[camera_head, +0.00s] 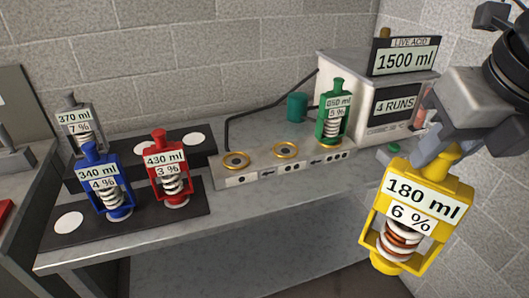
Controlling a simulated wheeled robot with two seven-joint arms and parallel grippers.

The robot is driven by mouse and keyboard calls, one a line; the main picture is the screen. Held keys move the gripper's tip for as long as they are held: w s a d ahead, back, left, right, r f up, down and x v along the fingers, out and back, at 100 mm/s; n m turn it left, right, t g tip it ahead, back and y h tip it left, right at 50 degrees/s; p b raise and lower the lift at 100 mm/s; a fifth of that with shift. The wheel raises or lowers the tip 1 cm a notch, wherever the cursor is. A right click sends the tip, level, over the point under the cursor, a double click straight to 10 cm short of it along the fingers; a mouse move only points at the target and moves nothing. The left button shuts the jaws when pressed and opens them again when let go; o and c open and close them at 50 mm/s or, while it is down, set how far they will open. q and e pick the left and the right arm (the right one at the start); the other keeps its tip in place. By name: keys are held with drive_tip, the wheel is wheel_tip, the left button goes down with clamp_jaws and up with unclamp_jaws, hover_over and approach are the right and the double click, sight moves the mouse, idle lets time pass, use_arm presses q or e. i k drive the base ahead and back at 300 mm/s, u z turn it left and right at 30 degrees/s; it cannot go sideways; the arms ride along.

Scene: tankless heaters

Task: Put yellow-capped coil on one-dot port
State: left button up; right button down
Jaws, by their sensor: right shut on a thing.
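The yellow-capped coil (416,216), labelled 180 ml and 6 %, hangs upright at the right front. My right gripper (436,150) is shut on its top knob and holds it in the air, apart from the bench. The one-dot port (236,160) is a gold ring at the left end of the grey port block (262,169). It is empty, with one dot on the block's front below it. The held coil is well to the right of this port and nearer to me. My left gripper is not in view.
The two-dot port (286,150) is empty. A green coil (333,113) stands at the three-dot end, before the 1500 ml machine (368,100). Blue (105,182), red (168,170) and grey (81,123) coils stand on black racks at left. A black pipe (262,113) arches behind the ports.

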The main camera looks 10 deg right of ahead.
sight(236, 161)
drive_tip(key=u, duration=0.05)
drive_tip(key=i, duration=0.55)
drive_tip(key=u, duration=0.8)
drive_tip(key=i, duration=0.5)
